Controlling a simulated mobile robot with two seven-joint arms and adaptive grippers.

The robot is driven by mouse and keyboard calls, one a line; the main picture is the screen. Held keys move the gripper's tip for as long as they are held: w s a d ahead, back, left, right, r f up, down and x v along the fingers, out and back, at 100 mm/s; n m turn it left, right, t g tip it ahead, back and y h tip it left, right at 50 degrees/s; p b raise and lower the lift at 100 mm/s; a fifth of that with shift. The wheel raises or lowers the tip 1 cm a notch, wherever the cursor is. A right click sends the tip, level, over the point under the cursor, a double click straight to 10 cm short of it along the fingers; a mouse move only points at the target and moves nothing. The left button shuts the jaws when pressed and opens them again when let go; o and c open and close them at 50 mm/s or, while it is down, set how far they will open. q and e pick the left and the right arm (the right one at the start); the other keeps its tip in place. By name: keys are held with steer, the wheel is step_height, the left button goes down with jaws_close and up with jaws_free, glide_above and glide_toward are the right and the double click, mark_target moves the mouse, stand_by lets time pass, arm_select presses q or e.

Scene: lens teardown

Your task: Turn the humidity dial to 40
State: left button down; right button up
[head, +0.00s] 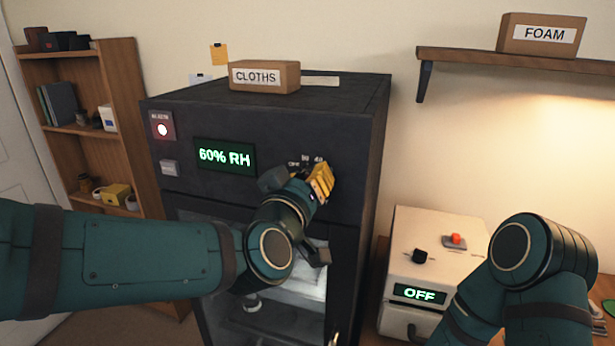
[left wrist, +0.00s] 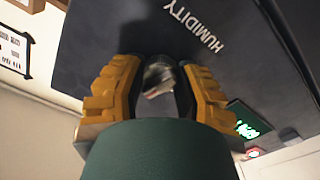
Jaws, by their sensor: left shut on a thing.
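The dark cabinet (head: 350,130) has a green display (head: 224,156) that reads 60% RH. My left gripper (head: 318,183) is at the upper right of its front, with yellow fingers over the dial's place. In the head view the dial is hidden behind the gripper; small white scale marks (head: 306,159) show just above, one looking like 40. In the left wrist view my left gripper (left wrist: 160,82) is shut on the humidity dial (left wrist: 158,76), a grey knob between the two yellow fingers, with HUMIDITY printed beside it. The dial's pointer cannot be made out.
A CLOTHS box (head: 264,77) stands on the cabinet. A white device (head: 436,255) reading OFF stands at right, near my right arm. A wooden shelf unit (head: 118,90) is at left.

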arm_select(q)
steer(key=shift+f+m, duration=0.25)
steer(key=shift+m, duration=0.35)
steer(key=c, duration=0.6)
jaws_free()
steer(key=shift+d, duration=0.1)
steer(key=shift+r, duration=0.15)
steer(key=shift+s, duration=0.25)
steer(key=v, duration=1.1)
steer(key=shift+s, duration=0.25)
